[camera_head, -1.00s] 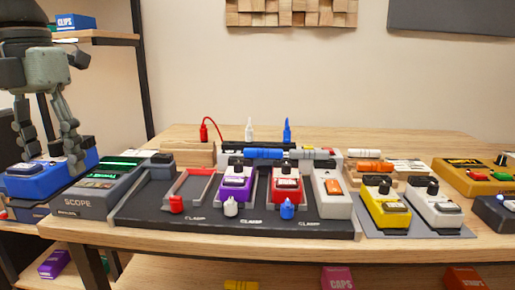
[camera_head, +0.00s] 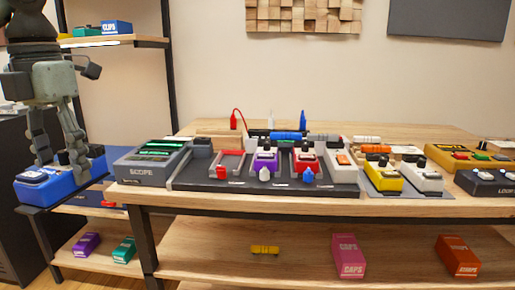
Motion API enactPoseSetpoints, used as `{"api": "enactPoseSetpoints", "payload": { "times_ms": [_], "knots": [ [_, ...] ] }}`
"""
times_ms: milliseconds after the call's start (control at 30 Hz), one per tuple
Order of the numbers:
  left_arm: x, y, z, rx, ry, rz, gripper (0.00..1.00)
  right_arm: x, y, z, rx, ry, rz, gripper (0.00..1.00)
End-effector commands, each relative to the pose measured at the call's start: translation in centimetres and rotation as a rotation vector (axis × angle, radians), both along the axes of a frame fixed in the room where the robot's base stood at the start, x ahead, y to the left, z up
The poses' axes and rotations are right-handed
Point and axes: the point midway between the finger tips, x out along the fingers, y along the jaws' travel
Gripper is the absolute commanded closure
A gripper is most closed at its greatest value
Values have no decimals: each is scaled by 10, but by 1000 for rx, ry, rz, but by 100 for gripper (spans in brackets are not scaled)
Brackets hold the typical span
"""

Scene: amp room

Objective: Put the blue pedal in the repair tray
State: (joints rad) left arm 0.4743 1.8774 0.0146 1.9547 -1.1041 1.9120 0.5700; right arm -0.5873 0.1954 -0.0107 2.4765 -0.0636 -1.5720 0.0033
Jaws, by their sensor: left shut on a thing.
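My left gripper (camera_head: 58,160) is at the left of the view, pointing down, with its fingers shut on a blue pedal (camera_head: 72,178). The pedal is level, left of the grey SCOPE box (camera_head: 150,166), over or on a dark blue surface (camera_head: 92,201); I cannot tell if it touches. No tray is clearly labelled as the repair tray. A black clamp board (camera_head: 235,187) on the bench holds a purple pedal (camera_head: 263,161) and a red pedal (camera_head: 306,160). My right gripper is out of view.
Yellow (camera_head: 384,179) and white (camera_head: 424,179) pedals stand on a grey mat at the right of the wooden bench (camera_head: 300,206). The lower shelf (camera_head: 340,270) holds a pink CAPS box (camera_head: 348,257) and an orange STRAPS box (camera_head: 458,256). Purple (camera_head: 87,244) and teal (camera_head: 124,250) boxes sit lower left.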

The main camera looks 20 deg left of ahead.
Motion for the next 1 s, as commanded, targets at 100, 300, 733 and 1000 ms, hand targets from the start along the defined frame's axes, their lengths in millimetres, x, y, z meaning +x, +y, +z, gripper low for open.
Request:
{"api": "enactPoseSetpoints", "payload": {
  "times_ms": [100,300,733,1000],
  "knots": [
    [9,2,-19,-4,-1,-159,95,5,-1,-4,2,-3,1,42],
    [31,-3,-64,-6,-6,-564,95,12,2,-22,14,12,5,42],
    [102,-97,-173,7,-7,-1873,95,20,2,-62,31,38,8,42],
    [137,-192,-206,17,-4,-2717,95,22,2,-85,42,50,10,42]
  ]
}}
